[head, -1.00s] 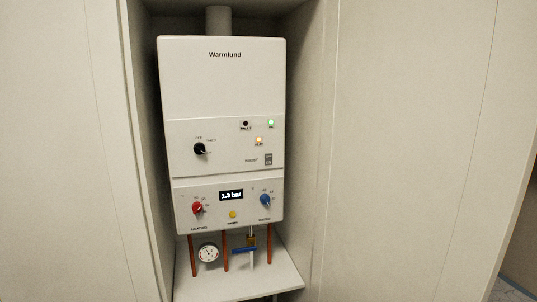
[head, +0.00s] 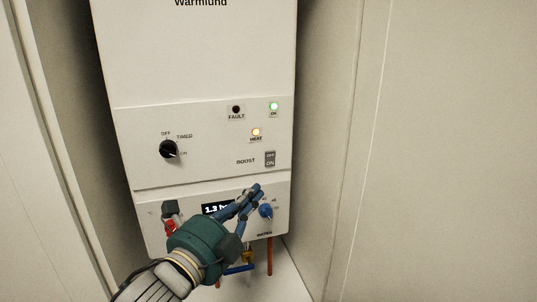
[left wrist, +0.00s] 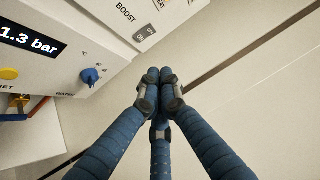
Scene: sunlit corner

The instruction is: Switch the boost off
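I cannot tell which half is pressed in. It also shows at the top of the left wrist view (left wrist: 145,33). My left gripper (head: 252,192) is in front of the lower panel, below the switch and apart from it in the picture. Its blue fingers are drawn together at the tips (left wrist: 160,78), with nothing between them. My right gripper is not in view.
The black mode knob (head: 168,149) is on the left. The blue water knob (head: 265,211) is close to my fingers. The heat lamp (head: 256,132) glows orange and the on lamp (head: 274,106) green. Cupboard walls stand close on both sides; copper pipes and a blue valve handle (head: 240,269) are below.

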